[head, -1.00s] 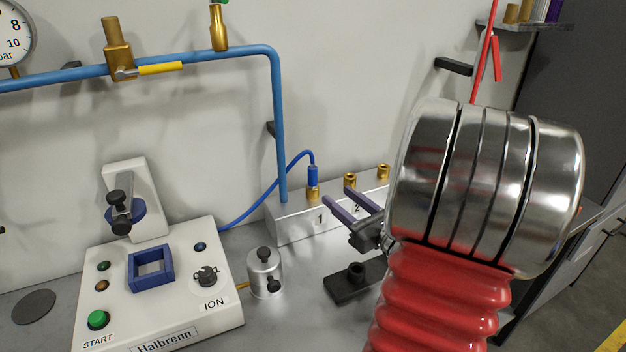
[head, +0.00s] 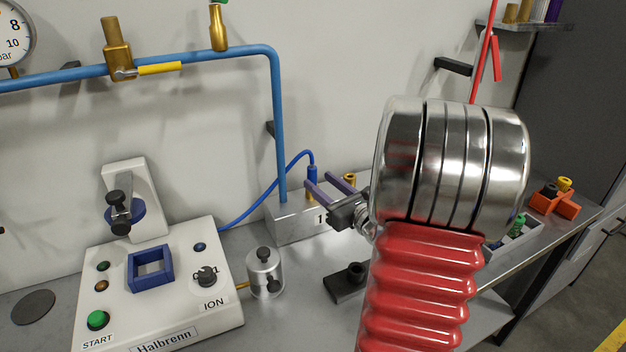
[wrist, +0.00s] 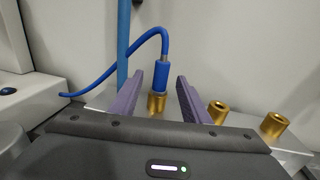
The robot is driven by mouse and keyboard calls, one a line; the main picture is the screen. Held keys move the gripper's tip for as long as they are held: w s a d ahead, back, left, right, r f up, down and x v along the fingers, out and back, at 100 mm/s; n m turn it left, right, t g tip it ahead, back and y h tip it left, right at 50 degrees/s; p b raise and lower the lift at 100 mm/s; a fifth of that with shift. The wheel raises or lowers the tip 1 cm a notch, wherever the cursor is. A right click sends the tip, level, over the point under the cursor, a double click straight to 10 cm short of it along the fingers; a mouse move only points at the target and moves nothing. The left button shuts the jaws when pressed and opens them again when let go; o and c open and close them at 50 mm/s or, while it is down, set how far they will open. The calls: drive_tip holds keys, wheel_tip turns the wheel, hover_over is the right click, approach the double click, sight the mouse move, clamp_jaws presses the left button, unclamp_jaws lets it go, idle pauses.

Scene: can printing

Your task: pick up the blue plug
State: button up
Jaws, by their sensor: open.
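The blue plug (head: 312,174) stands upright in the brass socket at position 1 on the grey manifold block (head: 290,222). A blue hose runs from its top to the left. My gripper (head: 328,184) is open, with its purple fingers pointing toward the plug.
Two free brass sockets (wrist: 217,111) sit to the right on the block. A blue vertical pipe (head: 279,130) stands just left of the plug. A metal cylinder (head: 264,272), a black stand (head: 346,283) and the white Halbrenn machine (head: 190,312) are on the bench.

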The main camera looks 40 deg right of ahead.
sight(315, 176)
drive_tip(key=shift+w+d+r, duration=0.1)
drive_tip(key=shift+w+d, duration=0.15)
drive_tip(key=shift+w, duration=1.05)
drive_tip(key=shift+w+d, duration=0.2)
drive_tip(key=shift+w, duration=1.1)
clamp_jaws()
